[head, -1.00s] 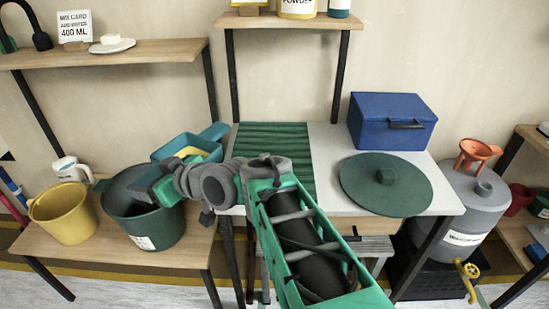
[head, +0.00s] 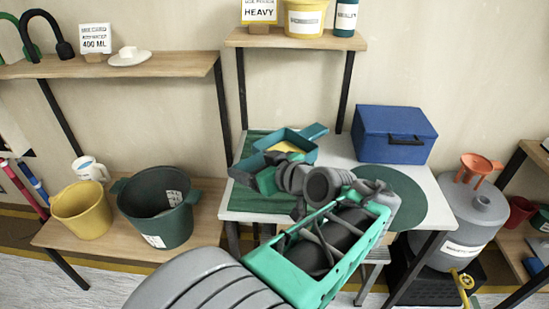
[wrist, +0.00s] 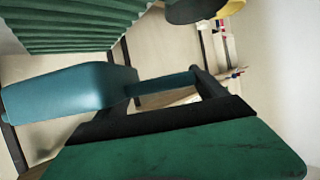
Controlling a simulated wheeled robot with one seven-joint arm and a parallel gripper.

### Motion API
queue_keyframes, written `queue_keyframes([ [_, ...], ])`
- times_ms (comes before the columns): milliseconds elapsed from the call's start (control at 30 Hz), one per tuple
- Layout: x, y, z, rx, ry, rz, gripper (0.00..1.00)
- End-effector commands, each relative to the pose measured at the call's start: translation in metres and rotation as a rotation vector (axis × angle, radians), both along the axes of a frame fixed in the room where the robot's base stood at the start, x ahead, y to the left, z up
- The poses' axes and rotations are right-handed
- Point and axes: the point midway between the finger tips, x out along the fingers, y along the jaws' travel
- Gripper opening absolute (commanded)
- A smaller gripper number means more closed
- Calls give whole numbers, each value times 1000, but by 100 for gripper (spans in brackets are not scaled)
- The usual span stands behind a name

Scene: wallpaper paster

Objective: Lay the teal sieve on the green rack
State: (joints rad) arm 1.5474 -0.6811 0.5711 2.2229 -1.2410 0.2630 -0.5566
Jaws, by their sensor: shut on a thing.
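The rack is a ribbed green panel at the left of the white table, partly hidden by the sieve and gripper. In the wrist view the sieve (wrist: 70,95) is beside my green and black finger, and the ribbed rack (wrist: 75,28) shows at the upper left. I cannot tell how high the sieve is above the rack.
A round dark green lid (head: 408,205) and a blue box (head: 394,134) are on the white table's right part. A dark green bucket (head: 158,212) and a yellow bucket (head: 82,212) stand on the lower left shelf. A grey drum (head: 470,225) stands at the right.

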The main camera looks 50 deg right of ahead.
Motion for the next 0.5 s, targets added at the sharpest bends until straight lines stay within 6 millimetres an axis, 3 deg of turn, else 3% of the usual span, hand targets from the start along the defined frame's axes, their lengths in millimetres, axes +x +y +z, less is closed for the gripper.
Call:
queue_keyframes([
  [133, 15, -13, -10, 2, -2, 3, 23],
  [367, 68, -53, -41, 3, -1, 1, 23],
  [500, 90, -71, -73, 4, -1, -3, 23],
])
